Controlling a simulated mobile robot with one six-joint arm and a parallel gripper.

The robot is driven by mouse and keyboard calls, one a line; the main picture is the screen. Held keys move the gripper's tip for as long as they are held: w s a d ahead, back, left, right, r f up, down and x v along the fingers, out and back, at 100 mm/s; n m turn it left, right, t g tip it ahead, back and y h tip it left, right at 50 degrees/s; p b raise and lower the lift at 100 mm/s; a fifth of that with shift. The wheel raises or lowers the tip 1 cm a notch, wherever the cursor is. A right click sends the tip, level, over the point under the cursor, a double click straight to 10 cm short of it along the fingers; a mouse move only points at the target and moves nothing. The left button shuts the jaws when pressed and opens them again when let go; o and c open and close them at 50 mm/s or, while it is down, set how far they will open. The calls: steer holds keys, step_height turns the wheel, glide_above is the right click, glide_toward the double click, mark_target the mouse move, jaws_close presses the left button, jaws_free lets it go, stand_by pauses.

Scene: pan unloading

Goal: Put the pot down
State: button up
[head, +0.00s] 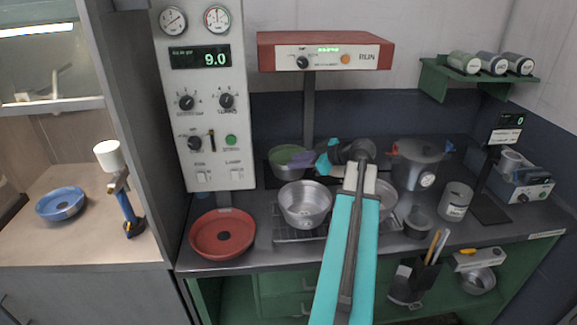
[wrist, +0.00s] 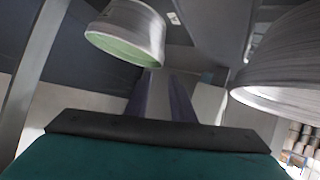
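A metal pot with a green inside (head: 284,169) stands at the back of the counter, left of my gripper. In the wrist view a metal pot with a green inside (wrist: 150,35) appears upside down, just beyond the fingers. My gripper (head: 302,160) has purple fingers that reach left to the pot's right side in the head view. In the wrist view its two fingers (wrist: 160,90) stand apart with nothing visible between them. Whether a finger touches the pot is not clear.
A metal bowl (head: 305,207) sits on a wire rack (head: 290,236) in front. Another bowl (head: 388,201) is partly behind my arm. A large pot with a gauge (head: 410,173) and a canister (head: 455,202) stand right. A red dish (head: 222,234) lies left.

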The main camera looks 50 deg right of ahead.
steer(key=v, duration=0.4)
steer(key=shift+s+r+b, duration=0.2)
steer(key=shift+s+b, duration=0.05)
steer(key=shift+b, duration=0.15)
stand_by(0.5)
